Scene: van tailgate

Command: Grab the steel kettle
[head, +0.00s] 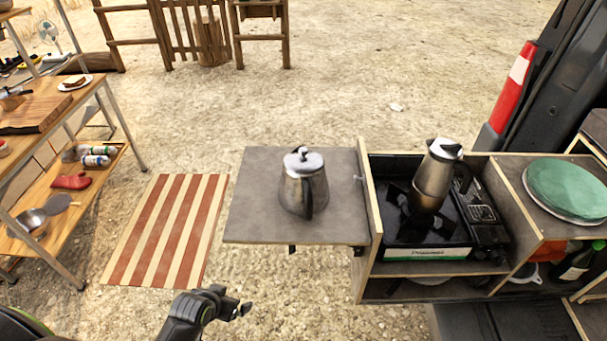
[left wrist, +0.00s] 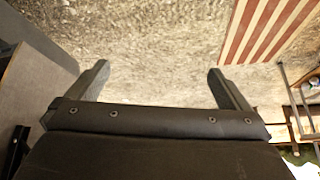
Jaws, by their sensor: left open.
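The steel kettle (head: 296,190) stands upright on a grey fold-out shelf (head: 255,215) in the head view. It has a shiny lid with a knob, and its dark handle faces toward me. My left gripper (head: 240,306) is at the bottom of the head view, in front of the shelf and left of the kettle, apart from both. In the left wrist view my left gripper (left wrist: 158,84) is open, with only gravelly ground between its fingers. The kettle does not clearly show in that view. My right gripper is not in view.
A steel moka pot (head: 432,180) stands on a black camp stove (head: 400,215) in the wooden unit (head: 367,220) right of the shelf. A green round plate (head: 568,185) lies further right. A striped mat (head: 165,230) and a cluttered wooden rack (head: 95,180) are left.

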